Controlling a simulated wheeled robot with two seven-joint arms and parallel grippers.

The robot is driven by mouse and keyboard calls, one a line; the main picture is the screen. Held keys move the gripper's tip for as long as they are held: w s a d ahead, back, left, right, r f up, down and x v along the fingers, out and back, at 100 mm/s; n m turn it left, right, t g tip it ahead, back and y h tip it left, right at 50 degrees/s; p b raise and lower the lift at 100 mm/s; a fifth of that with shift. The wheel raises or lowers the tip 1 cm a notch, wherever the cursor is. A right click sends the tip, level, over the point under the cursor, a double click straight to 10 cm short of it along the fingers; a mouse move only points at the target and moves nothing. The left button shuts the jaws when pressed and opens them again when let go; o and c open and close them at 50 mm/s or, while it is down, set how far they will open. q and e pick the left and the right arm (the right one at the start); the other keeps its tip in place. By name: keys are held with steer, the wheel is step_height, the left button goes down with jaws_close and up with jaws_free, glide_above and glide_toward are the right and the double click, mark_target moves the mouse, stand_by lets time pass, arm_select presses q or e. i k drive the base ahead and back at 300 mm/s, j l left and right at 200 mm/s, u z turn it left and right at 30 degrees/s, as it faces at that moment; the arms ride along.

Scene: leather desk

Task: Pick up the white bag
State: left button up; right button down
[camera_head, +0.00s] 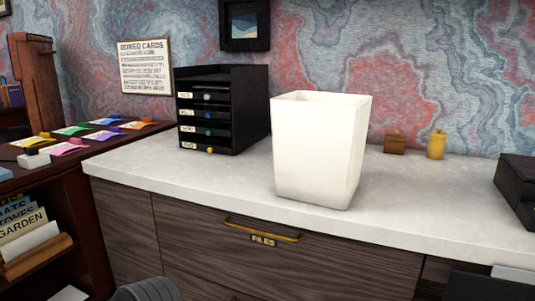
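The white bag (318,155) stands upright on the pale counter, right of the picture's middle. It is open at the top, has slightly flared sides and looks empty as far as its far inner wall shows. Its bottom inside is hidden.
The pale counter (215,180) is clear in front of the bag. A black drawer organizer (207,122) stands behind it to the left. A brown box (395,144), a yellow jar (437,145) and a black case (517,185) are to the right. A drawer handle (260,231) juts out below.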

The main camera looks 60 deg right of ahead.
mark_target(319, 138)
steer(key=i+z, duration=0.4)
steer(key=i, duration=0.3)
steer(key=i+j+z, duration=0.1)
steer(key=i+z, duration=0.3)
steer(key=i, duration=0.3)
steer(key=z, duration=3.95)
